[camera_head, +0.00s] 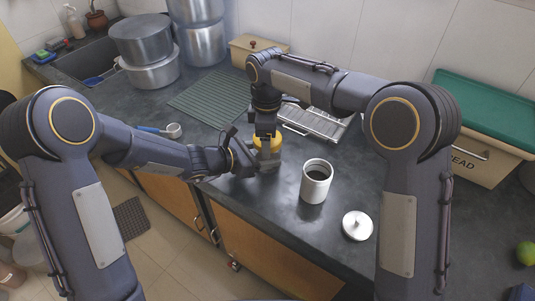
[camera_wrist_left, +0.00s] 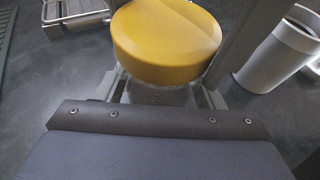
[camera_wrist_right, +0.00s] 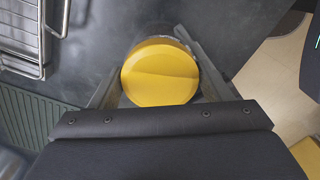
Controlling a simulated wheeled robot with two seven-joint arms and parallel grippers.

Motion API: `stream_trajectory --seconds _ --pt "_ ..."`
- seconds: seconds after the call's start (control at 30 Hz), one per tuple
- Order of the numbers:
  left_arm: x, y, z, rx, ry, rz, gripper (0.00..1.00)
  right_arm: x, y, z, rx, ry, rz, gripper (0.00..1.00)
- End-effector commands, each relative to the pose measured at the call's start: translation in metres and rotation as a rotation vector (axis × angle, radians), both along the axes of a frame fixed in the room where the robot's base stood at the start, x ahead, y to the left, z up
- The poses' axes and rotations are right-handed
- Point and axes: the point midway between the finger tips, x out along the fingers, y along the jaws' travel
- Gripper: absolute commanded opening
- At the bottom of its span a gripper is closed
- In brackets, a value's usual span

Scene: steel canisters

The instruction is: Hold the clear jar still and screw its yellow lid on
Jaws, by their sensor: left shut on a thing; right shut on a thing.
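The yellow lid (camera_head: 274,142) sits on top of the clear jar, upright on the counter near its front edge. In the left wrist view the lid (camera_wrist_left: 166,42) covers the mouth of the clear jar (camera_wrist_left: 158,94). My left gripper (camera_head: 262,166) is shut around the jar's body from the left. My right gripper (camera_head: 266,137) comes from above and is shut on the lid. In the right wrist view its fingers flank the lid (camera_wrist_right: 160,72). The grippers hide most of the jar in the head view, and I cannot tell how far the threads are engaged.
An open pale canister (camera_head: 315,184) stands right of the jar, with its round lid (camera_head: 357,226) lying nearby. Behind are a wire rack (camera_head: 318,125), a green ribbed mat (camera_head: 210,97) and large pots (camera_head: 148,52). A bread bin (camera_head: 480,150) is at right.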

Motion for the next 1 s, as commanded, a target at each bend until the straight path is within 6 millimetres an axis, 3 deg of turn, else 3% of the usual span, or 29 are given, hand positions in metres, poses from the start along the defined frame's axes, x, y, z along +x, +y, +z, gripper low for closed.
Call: stream_trajectory --seconds 0.47,0.5,0.63,1.0 --pt "0.0007 0.0011 -0.0005 0.004 -0.002 0.001 0.0 -0.0013 0.0 -0.0002 -0.003 0.004 0.005 0.44" --pt "0.0007 0.0011 -0.0005 0.005 -0.002 0.002 0.0 -0.0013 0.0 -0.0002 -0.003 0.004 0.005 0.74" --pt "0.0006 0.001 -0.0005 0.003 -0.001 0.001 0.0 -0.001 0.0001 -0.0002 -0.002 0.003 0.004 0.91" --pt "0.0001 0.0005 -0.0004 0.002 0.0 0.001 0.0 0.0001 0.0004 0.0071 0.001 -0.001 0.002 0.93"
